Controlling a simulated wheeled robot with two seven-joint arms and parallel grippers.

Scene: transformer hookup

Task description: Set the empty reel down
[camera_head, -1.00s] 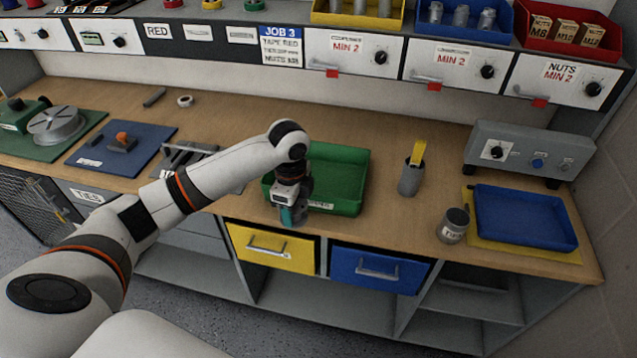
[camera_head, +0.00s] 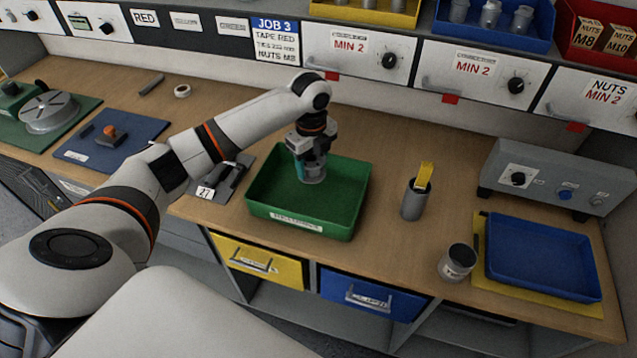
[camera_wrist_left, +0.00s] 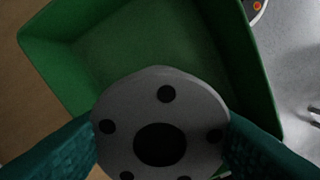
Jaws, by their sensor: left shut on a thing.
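The empty reel (camera_wrist_left: 160,85) is a grey disc with a dark centre hole and several smaller holes around it. It fills the lower middle of the left wrist view, between the two teal fingers. My left gripper (camera_head: 308,174) is shut on the reel (camera_head: 314,175) and points down over the green tray (camera_head: 340,228). In the left wrist view the tray (camera_wrist_left: 235,50) lies below the reel, and its visible floor is bare. I cannot tell whether the reel touches the tray floor. My right gripper is not in view.
A grey cup with a yellow item (camera_head: 414,200) stands right of the green tray. A labelled can (camera_head: 457,263) and a blue tray (camera_head: 545,262) are farther right. A grey labelled fixture (camera_head: 222,180) is close on the left. Bare bench lies behind the tray.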

